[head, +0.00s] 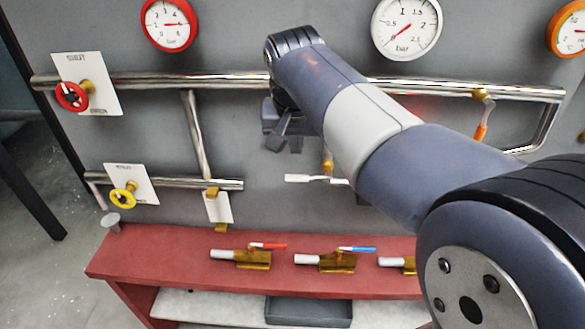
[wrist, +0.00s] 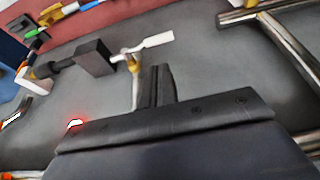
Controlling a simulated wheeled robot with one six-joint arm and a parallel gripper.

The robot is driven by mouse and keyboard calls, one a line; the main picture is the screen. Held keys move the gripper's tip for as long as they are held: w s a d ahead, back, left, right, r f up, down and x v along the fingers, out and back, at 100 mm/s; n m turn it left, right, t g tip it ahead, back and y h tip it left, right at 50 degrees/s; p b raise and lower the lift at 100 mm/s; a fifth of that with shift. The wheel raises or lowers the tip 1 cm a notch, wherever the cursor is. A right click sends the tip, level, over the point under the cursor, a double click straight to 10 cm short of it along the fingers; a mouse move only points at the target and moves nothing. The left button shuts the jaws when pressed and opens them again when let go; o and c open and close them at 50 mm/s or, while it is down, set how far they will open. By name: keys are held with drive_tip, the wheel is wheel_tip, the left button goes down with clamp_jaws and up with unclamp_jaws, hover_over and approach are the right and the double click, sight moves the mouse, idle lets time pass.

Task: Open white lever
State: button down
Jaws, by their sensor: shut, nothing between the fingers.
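The white lever (head: 298,178) sticks out to the left, nearly level, from a brass valve (head: 328,166) on the grey panel; my arm hides part of this area. In the wrist view the white lever (wrist: 157,40) shows just beyond my fingers, with a pale pipe dropping from its brass fitting. My gripper (head: 275,144) is above and left of the lever in the head view. In the wrist view my gripper (wrist: 157,72) has its fingers together, with nothing held. A gap shows between fingers and lever in the wrist view, though the depth is hard to judge.
A black block (wrist: 95,57) stands next to the lever in the wrist view. A red bench (head: 165,262) below carries small valves with a red lever (head: 268,246) and a blue lever (head: 357,249). A chrome pipe (head: 180,80) crosses the panel. An orange lever (head: 481,131) is at right.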

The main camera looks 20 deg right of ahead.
sight(294, 178)
drive_tip(key=x, duration=1)
drive_tip(key=shift+p, duration=0.45)
drive_tip(key=shift+a+f+h, duration=0.1)
drive_tip(key=shift+f+h, duration=0.25)
drive_tip(key=shift+h, duration=0.15)
drive_tip(key=shift+w+a+f+n+g+h+b, duration=0.15)
drive_tip(key=shift+a+f+n+g+h+b, duration=0.2)
drive_tip(key=shift+f+h+b, duration=0.3)
drive_tip(key=s+d+f+n+g+h+b, duration=0.1)
drive_tip(key=d+f+h+b, duration=0.3)
drive_tip(key=f+h+b, duration=0.5)
drive_tip(key=shift+s+f+n+g+b, duration=0.25)
drive_tip(key=shift+n+g+b, duration=0.2)
drive_tip(key=shift+b, duration=0.4)
drive_tip(key=shift+d, duration=0.25)
